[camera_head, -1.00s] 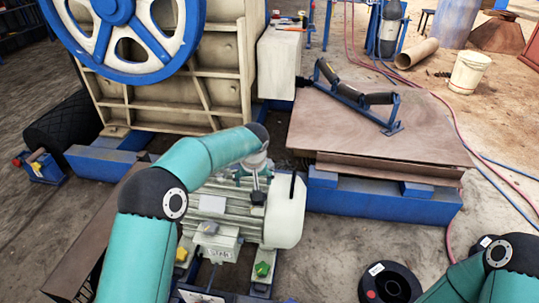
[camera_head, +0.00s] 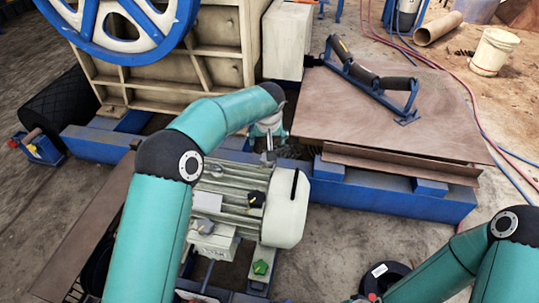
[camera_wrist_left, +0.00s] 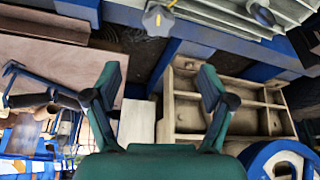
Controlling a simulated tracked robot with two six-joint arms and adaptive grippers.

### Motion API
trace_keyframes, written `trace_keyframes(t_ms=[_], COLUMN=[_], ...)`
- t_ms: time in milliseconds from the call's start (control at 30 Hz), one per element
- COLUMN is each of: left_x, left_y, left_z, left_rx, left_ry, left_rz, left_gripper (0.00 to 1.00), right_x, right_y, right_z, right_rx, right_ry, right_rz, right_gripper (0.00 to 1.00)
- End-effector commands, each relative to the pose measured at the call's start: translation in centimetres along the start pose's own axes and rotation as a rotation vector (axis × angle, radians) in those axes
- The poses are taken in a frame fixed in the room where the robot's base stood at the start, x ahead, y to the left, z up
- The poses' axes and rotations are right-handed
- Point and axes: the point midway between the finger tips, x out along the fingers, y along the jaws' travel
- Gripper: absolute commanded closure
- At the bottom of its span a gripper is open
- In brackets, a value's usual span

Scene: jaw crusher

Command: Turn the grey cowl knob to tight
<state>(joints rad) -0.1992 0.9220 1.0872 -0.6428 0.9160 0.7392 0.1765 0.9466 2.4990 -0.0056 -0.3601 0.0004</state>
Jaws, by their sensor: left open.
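A grey star-shaped knob (camera_wrist_left: 157,20) with a yellow mark shows at the top of the left wrist view, beyond my fingertips. In the head view a small grey piece (camera_head: 268,158) just below my left gripper appears to be the same knob, beside the ribbed motor (camera_head: 235,195). My left gripper (camera_wrist_left: 160,88) is open and empty, its two fingers wide apart. In the head view the left gripper (camera_head: 267,127) is partly hidden by its own wrist.
A black knob (camera_head: 256,199) sits on the motor and a green knob (camera_head: 260,267) near its foot. The cream crusher body (camera_head: 170,55) with its blue flywheel stands behind. A brown plate (camera_head: 400,110) bearing a roller frame (camera_head: 372,82) lies to the right.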

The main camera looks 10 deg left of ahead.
Motion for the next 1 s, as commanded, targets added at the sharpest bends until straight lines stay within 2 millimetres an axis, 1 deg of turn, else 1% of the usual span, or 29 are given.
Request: trace_keyframes(t_ms=[33, 167, 400, 600, 800, 1000], left_x=[1.1, 3.7, 9.1, 12.9, 14.7, 15.2], left_y=[0.1, 0.3, 0.5, 0.5, 0.6, 0.6], left_z=[0.1, 0.2, 0.2, 0.2, 0.1, 0.0], left_rx=[0.001, 0.004, 0.006, 0.006, 0.007, 0.008], left_ry=[-0.002, -0.004, -0.003, -0.002, 0.000, 0.000], left_rz=[0.000, 0.000, 0.001, 0.002, 0.003, 0.003], left_gripper=[0.18, 0.18, 0.18, 0.18, 0.18, 0.18], right_x=[0.3, 0.7, 1.6, 2.2, 2.5, 2.6], right_y=[0.1, 0.3, 0.6, 0.8, 0.9, 0.9], right_z=[0.0, 0.0, 0.0, 0.0, 0.0, 0.0], right_rx=[0.000, 0.000, 0.000, 0.000, 0.000, 0.000], right_ry=[0.000, 0.000, 0.000, 0.000, 0.000, 0.000], right_rz=[0.000, 0.000, 0.000, 0.000, 0.000, 0.000], right_gripper=[0.16, 0.16, 0.16, 0.16, 0.16, 0.16])
